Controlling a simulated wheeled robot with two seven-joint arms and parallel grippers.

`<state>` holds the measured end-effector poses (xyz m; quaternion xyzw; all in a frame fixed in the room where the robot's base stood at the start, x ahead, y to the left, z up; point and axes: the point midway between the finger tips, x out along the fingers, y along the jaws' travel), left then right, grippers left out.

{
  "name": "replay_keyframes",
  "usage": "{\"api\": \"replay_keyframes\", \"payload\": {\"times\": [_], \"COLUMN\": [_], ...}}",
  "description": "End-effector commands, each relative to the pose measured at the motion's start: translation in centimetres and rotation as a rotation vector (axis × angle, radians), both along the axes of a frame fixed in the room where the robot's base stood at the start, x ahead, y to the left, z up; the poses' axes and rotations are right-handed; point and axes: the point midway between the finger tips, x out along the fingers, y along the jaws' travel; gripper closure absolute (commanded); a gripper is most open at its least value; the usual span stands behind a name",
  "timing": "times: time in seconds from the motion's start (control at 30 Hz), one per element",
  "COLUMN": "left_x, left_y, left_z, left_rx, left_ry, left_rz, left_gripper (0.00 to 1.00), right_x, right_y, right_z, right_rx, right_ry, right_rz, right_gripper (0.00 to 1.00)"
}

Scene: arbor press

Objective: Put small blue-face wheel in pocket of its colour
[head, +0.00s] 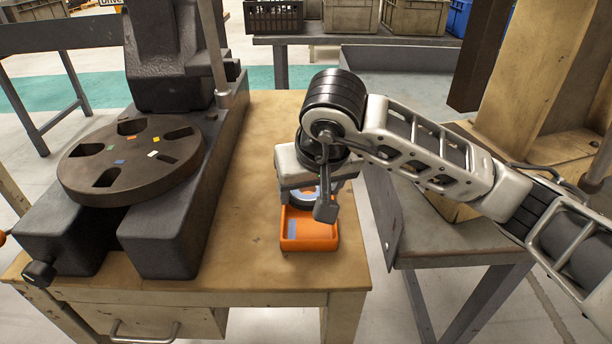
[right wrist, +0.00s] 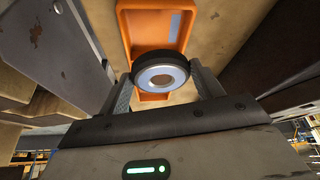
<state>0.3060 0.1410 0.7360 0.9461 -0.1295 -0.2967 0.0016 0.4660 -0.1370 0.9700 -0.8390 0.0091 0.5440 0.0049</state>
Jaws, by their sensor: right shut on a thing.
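My right gripper (head: 305,200) is shut on a small wheel (right wrist: 146,60) with a black rim and a pale blue-grey face with a hole. In the head view, the wheel (head: 303,195) is partly hidden by the gripper. It is held over the back of an orange tray (head: 318,245), also in the right wrist view (right wrist: 128,30). A dark round plate (head: 133,152) with several open pockets sits on the press at left. Coloured marks lie beside the pockets. The blue mark (head: 119,162) is by the front pocket (head: 108,177).
The black arbor press (head: 165,60) with its upright rod stands on the wooden table (head: 250,265), left of the tray. A grey bench (head: 440,250) stands at right, across a gap. Crates (head: 350,15) stand at the back. The table's front is clear.

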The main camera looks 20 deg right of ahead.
Motion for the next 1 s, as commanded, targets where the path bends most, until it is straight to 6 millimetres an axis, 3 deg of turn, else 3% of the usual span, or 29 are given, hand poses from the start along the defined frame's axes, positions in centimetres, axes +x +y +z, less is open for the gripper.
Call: {"api": "replay_keyframes", "payload": {"times": [0.5,1.0], "left_x": [-0.2,-0.1], "left_y": [-0.4,-0.4], "left_z": [-1.0,-0.7], "left_rx": [-0.037,-0.046], "left_ry": [-0.006,-0.012], "left_rz": [0.007,0.01], "left_gripper": [0.64,0.64], "right_x": [0.0,0.0], "right_y": [0.0,0.0], "right_z": [-3.9,-4.3], "right_rx": [0.001,0.0], "right_ry": [-0.001,-0.002], "right_rz": [0.0,0.001], "right_gripper": [0.61,0.61]}}
